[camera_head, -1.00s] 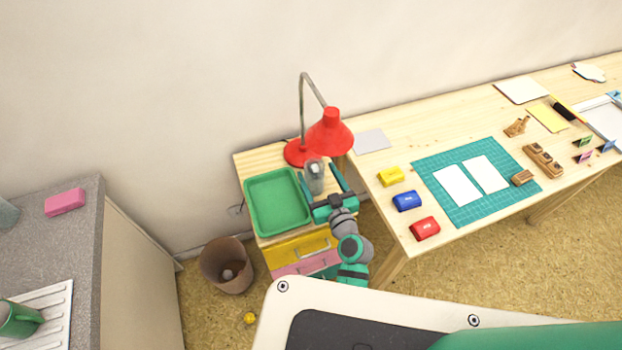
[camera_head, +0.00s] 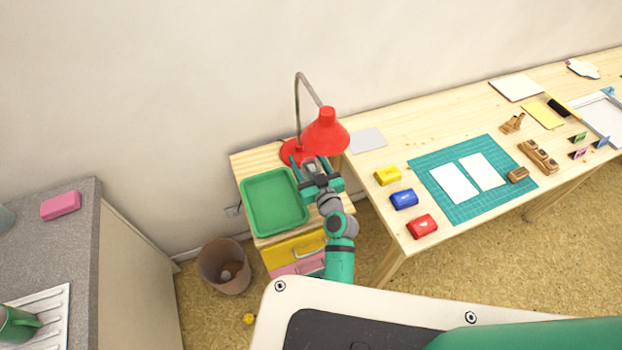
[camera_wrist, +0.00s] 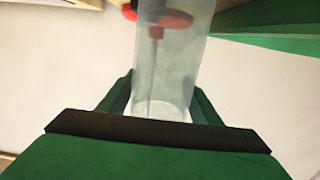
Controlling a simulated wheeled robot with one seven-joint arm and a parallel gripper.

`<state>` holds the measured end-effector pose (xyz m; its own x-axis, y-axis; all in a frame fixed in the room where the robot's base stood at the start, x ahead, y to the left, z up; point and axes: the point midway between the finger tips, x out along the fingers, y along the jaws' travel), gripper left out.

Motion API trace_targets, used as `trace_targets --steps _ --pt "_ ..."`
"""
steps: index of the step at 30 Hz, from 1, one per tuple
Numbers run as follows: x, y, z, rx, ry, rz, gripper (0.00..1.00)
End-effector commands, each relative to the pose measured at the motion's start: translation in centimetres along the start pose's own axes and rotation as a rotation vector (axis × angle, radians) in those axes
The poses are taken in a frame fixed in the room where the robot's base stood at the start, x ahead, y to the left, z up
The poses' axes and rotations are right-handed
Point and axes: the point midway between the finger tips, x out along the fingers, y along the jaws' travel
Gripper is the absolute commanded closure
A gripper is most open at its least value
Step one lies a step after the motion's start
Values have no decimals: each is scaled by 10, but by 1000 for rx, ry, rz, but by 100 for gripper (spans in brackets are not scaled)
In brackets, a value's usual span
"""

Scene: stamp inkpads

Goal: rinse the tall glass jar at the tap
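The tall glass jar (camera_head: 311,166) is clear and stands on the drawer cabinet, just right of the green tray. My gripper (camera_head: 312,169) reaches in low, with one finger on each side of the jar and partly hiding it. In the wrist view the jar (camera_wrist: 170,70) lies between the two green fingers (camera_wrist: 164,95), very close to both. I cannot tell whether they press on the glass. The tap is not in view.
A red lamp (camera_head: 326,132) stands close behind the jar. The green tray (camera_head: 248,205) is just left. The grey counter (camera_head: 65,245) at far left holds a pink sponge (camera_head: 61,205) and a green mug (camera_head: 17,323). The desk (camera_head: 400,155) with coloured inkpads is to the right.

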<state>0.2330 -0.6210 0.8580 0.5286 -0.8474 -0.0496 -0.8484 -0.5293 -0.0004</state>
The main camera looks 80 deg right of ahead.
Motion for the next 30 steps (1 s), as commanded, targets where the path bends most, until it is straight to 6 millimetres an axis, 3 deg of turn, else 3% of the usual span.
trace_targets --steps 1,6,7,19,24,30 --pt "0 0 0 0 0 0 55" --pt "0 0 0 0 1 0 96" --pt "0 0 0 0 1 0 98" --pt "0 0 -11 -1 2 -1 98" --pt "-2 -1 -35 -3 4 -2 98" --pt "-39 -8 -72 -4 4 0 98"
